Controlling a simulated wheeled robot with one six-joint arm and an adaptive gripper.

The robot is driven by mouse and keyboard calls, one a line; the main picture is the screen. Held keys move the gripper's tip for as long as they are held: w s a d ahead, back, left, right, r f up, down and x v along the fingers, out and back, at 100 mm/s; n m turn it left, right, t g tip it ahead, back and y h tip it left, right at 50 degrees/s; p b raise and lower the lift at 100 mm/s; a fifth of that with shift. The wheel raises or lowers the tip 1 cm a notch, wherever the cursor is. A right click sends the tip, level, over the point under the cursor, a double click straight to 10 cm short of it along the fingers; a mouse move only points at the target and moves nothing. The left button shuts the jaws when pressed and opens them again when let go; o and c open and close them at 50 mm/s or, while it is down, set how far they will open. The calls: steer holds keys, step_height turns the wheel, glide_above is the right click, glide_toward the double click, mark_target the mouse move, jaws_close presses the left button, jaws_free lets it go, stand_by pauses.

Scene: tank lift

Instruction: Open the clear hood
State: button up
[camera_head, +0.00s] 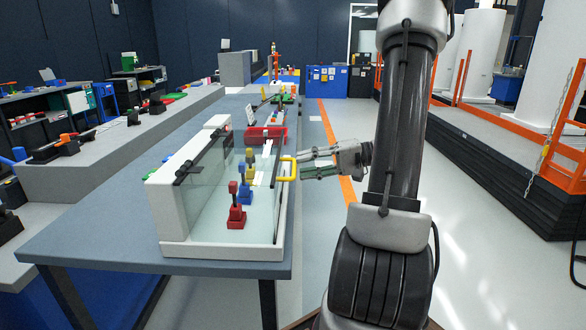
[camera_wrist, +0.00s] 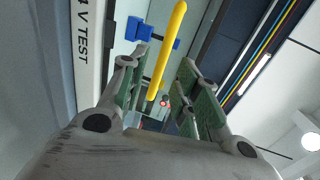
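The clear hood (camera_head: 217,178) is a see-through box front with white end walls, standing on the near end of a grey-blue table. It appears closed. Its yellow handle (camera_head: 287,179) sticks out on the right side. My gripper (camera_head: 301,164) is at the handle, coming from the right, with its fingers pointing left. In the wrist view the yellow handle (camera_wrist: 168,50) runs between the two green-padded fingers of my gripper (camera_wrist: 160,75). The fingers are apart, with gaps visible beside the bar. I cannot tell whether either finger touches it.
Under the hood stand red (camera_head: 236,207), blue and yellow valve-like pieces. The table (camera_head: 110,235) carries a red tray (camera_head: 265,135) farther back. An orange railing and dark stepped platform (camera_head: 500,170) are at the right. The floor between the table and platform is clear.

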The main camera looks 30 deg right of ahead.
mark_target(294, 165)
steer(key=shift+x, duration=1.9)
steer(key=shift+c, duration=0.2)
jaws_close()
